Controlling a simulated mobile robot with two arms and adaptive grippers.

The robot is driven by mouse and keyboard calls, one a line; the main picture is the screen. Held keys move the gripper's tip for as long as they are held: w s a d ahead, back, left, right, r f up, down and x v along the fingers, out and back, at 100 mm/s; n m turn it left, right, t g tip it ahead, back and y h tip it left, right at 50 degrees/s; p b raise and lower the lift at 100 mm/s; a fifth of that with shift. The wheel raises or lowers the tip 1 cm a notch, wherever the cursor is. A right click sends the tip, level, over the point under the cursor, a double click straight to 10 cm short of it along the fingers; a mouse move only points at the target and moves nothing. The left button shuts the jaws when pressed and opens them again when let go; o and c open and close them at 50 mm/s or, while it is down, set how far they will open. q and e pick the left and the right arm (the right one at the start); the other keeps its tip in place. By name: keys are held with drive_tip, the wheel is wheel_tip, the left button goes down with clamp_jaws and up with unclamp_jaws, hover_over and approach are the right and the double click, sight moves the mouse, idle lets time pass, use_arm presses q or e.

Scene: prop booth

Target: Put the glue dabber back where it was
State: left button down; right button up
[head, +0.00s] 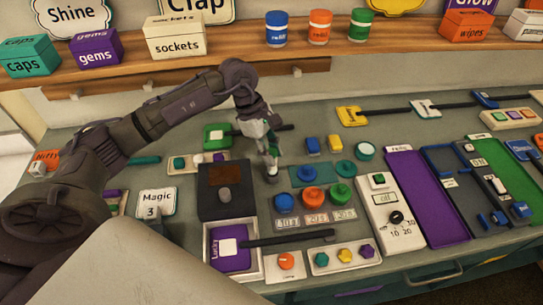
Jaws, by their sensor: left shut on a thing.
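My left gripper (268,150) is over the middle of the bench, pointing down. A green block with a black handle (216,137) lies just behind and left of the gripper. My right gripper is out of view.
Blue, orange and green knobs (314,194) stand right of the gripper, with a white timer panel (394,222) beyond. A purple Lucky paddle (230,247) lies in a white tray in front. A shelf (230,62) with labelled boxes runs along the back. Bare bench shows around (310,118).

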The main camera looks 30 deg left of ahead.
use_arm(q)
wheel_tip(320, 180, down, 2)
drive_tip(key=shift+f+p, duration=0.2)
drive_tip(key=shift+p, duration=0.25)
drive_tip(key=shift+f, duration=0.2)
drive_tip(key=shift+f+b, duration=0.15)
drive_tip(key=shift+b, duration=0.15)
drive_tip(key=c, duration=1)
unclamp_jaws()
drive_tip(key=shift+o, duration=0.2)
